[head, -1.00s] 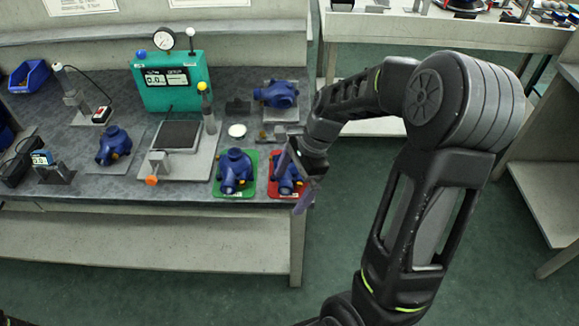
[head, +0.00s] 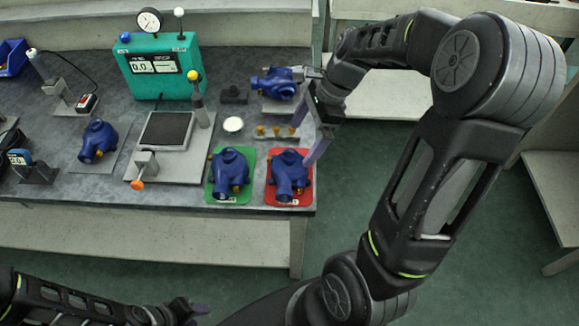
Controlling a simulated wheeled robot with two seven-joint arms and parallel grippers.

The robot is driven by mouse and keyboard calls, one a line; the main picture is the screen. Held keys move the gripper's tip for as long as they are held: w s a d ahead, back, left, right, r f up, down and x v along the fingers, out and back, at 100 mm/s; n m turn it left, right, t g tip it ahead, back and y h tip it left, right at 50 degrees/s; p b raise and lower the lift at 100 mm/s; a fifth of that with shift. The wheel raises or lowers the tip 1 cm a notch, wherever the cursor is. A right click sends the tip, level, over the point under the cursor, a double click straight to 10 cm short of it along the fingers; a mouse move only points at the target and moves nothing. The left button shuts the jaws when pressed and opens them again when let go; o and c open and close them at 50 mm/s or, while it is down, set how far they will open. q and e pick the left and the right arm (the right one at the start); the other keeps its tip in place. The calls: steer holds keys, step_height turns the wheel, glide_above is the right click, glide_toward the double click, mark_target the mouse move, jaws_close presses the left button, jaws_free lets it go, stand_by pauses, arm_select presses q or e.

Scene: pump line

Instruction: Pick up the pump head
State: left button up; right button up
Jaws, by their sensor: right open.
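Several blue pump heads are on the grey bench. One pump head (head: 230,172) sits on a green mat (head: 212,194) and another (head: 288,174) on a red mat (head: 308,186), both at the front right. A third pump head (head: 98,140) is on a grey plate at the left. A fourth (head: 278,82) lies at the back right. My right gripper (head: 309,131) is open and empty, at the bench's right edge, beside the back-right pump head and above and right of the red mat. My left gripper (head: 200,309) is low at the bottom, in front of the bench; its jaw opening is unclear.
A teal display box (head: 160,70) with a gauge stands at the back. A plate with a dark pad (head: 166,130) is in the middle. Small brass fittings (head: 277,132) lie behind the red mat. A white round dish (head: 233,124) is nearby.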

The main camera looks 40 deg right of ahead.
mark_target(290, 159)
steer(key=shift+x, duration=1.4)
steer(key=shift+f, duration=0.1)
steer(key=x, duration=0.5)
steer(key=shift+c, duration=0.6)
steer(key=c, duration=1.3)
steer(key=shift+c, duration=0.5)
